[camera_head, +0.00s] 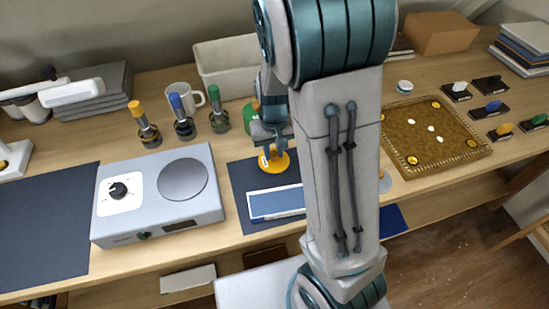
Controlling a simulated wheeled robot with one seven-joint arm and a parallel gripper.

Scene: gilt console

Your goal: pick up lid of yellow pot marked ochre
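A yellow round pot or lid (275,160) with a small pale mark on its front sits on the dark mat, left of my upright arm. I cannot read the mark or make out a separate lid edge. My gripper (269,146) points down at the top of this yellow thing, very close to it or touching. Its fingers are small, dark and partly hidden, so I cannot tell whether they are open or shut. My arm hides the area just to the right.
A grey device (158,195) with a dial stands left. Yellow, blue and green-handled tools (184,120) stand behind it. A blue-and-white flat piece (276,204) lies in front of the yellow thing. A brown tray (436,135) and several small knobbed black plates (492,108) lie right.

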